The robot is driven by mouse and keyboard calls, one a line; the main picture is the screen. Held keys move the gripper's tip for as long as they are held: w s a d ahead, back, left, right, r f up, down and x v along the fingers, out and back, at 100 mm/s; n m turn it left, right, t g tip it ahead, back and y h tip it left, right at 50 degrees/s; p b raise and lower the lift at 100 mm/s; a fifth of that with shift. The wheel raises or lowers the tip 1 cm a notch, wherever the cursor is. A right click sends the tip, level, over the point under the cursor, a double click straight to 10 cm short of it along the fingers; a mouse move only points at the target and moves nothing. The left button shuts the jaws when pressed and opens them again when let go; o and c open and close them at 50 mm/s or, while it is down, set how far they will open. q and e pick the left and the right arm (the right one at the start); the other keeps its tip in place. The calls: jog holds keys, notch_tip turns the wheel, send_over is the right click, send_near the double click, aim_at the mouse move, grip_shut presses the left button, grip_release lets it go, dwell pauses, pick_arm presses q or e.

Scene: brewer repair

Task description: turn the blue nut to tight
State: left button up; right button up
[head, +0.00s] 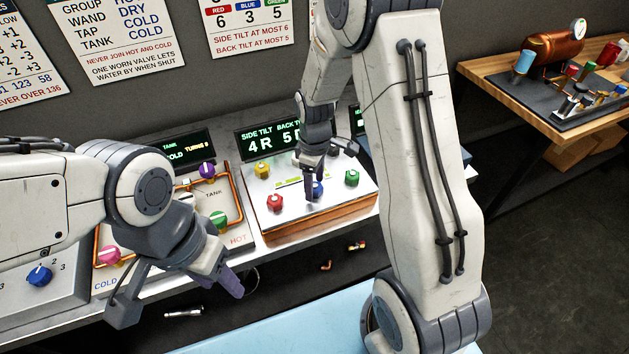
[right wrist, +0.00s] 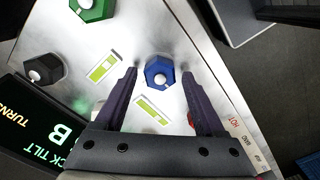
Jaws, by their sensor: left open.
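The blue nut (head: 318,190) is on the light metal top of the tilt panel (head: 290,224), between a red nut (head: 274,203) and a green nut (head: 351,178). My right gripper (head: 312,192) points down at it. In the right wrist view the blue nut (right wrist: 159,72) lies between the two spread fingertips of my right gripper (right wrist: 160,74), with a gap on each side. How far the tips are above the panel is hard to tell. My left gripper (head: 232,285) is open and empty in front of the left-hand panel.
A yellow nut (head: 262,171) is behind the red one. The green display (head: 270,141) reads "SIDE TILT 4 R", with the back tilt partly hidden. A wall sheet (head: 250,25) lists red 6, blue 3, green 5. A pipe panel (head: 238,237) with coloured knobs is at left.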

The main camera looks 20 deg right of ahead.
grip_shut()
jog(key=m, duration=0.4)
jog(key=shift+m, duration=0.4)
jog(key=m, duration=0.4)
jog(key=shift+m+p, duration=0.3)
jog(key=m, duration=0.4)
jog(key=shift+w+d+r, duration=0.1)
jog(key=shift+m, duration=2.2)
